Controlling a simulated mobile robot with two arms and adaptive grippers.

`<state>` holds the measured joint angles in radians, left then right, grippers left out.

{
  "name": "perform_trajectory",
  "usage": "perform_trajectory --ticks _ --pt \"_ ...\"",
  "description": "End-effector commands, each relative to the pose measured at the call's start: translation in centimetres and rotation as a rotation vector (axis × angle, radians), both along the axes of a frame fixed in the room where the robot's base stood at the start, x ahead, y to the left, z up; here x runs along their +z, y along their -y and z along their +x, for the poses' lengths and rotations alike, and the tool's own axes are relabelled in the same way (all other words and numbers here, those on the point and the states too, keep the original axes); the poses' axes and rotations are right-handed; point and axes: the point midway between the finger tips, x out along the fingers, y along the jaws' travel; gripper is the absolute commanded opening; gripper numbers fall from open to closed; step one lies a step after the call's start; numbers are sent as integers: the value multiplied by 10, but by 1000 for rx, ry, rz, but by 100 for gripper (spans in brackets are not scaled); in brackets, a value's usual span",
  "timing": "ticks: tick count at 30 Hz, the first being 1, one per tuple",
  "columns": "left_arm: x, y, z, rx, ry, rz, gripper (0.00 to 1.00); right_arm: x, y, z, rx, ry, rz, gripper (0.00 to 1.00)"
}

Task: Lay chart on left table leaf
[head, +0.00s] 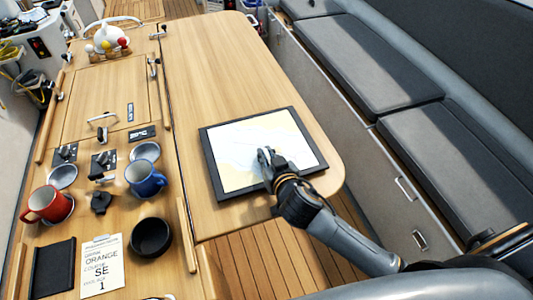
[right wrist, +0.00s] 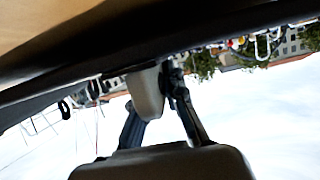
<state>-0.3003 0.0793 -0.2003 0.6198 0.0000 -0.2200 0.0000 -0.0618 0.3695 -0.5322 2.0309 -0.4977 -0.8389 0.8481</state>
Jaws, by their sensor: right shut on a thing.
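The chart (head: 238,170) is a pale blue and cream sheet in a black frame, over the near end of the wooden table leaf (head: 225,70) in the head view. Whether it touches the leaf cannot be told. My right gripper (head: 266,156) comes in from the lower right, overlaps the chart and is shut on it. The fingers hide part of the sheet. In the right wrist view the fingers (right wrist: 160,80) meet a dark edge that crosses the picture, with wood above it. My left gripper is not in view.
Left of the leaf, the table's middle holds a red mug (head: 47,205), a blue mug (head: 144,178), a black bowl (head: 151,238) and a printed card (head: 102,266). Grey bench cushions (head: 370,65) line the right. The leaf's far part is clear.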

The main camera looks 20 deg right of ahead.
Motion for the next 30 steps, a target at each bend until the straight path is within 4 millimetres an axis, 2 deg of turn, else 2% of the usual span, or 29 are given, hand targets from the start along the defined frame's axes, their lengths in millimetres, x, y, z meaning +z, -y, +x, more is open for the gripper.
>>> perform_trajectory --ticks 13,14,16,17,26,30 --pt "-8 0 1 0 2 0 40 -13 0 -1 -1 -3 -1 0" --pt "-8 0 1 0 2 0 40 -14 0 -1 -1 -7 -3 17" --pt "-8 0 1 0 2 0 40 -15 0 -1 0 -8 -2 31" --pt "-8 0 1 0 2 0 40 -15 0 -1 0 -9 -3 33" --pt "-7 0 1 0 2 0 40 -16 0 -2 0 -13 -4 33" --pt "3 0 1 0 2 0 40 -2 0 -2 2 -10 -5 33"
